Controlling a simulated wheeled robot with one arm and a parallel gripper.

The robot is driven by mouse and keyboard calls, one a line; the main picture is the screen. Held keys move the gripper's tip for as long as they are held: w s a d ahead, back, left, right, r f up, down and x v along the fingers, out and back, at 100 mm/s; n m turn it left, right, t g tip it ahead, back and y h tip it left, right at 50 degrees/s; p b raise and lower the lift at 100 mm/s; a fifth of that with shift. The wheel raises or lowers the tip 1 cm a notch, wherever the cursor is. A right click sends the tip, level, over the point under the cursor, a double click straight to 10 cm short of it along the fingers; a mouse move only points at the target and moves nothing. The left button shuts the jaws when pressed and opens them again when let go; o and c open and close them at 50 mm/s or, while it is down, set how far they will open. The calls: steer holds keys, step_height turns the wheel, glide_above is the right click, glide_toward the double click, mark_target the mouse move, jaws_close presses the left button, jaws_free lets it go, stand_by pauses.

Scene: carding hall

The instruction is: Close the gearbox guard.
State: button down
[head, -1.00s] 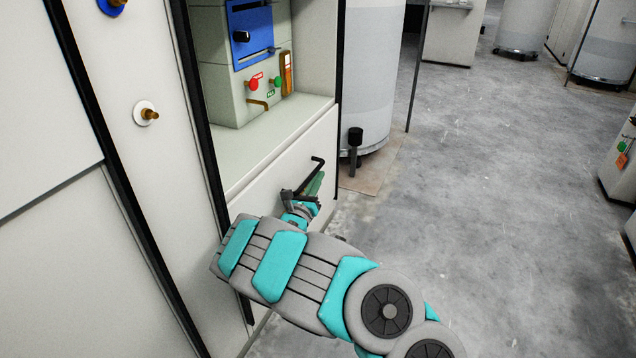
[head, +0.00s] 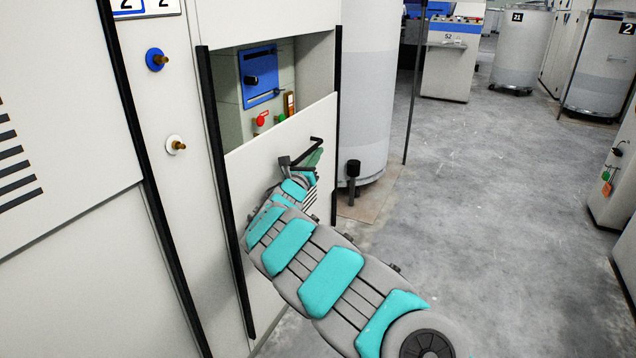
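The gearbox guard (head: 262,168) is a pale panel between two upright black rails. It covers the lower part of the opening, and its top edge slants across below the blue plate. A dark bar handle (head: 316,140) stands out from its face. My gripper (head: 306,163) is at this handle, with a greenish finger just below the bar. My wrist and the small size hide whether the fingers are closed around it. Above the guard the recess (head: 226,90) is open, showing a blue plate with a black knob (head: 260,75), a red knob (head: 263,118) and an amber gauge (head: 290,103).
A tall pale cylinder (head: 368,90) and a short black post (head: 352,170) stand just right of the guard. Grey floor (head: 480,220) is clear to the right.

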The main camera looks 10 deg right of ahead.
step_height(320, 180, up, 22)
steer(key=p, duration=0.9)
steer(key=shift+f, duration=0.15)
steer(key=shift+a, duration=0.1)
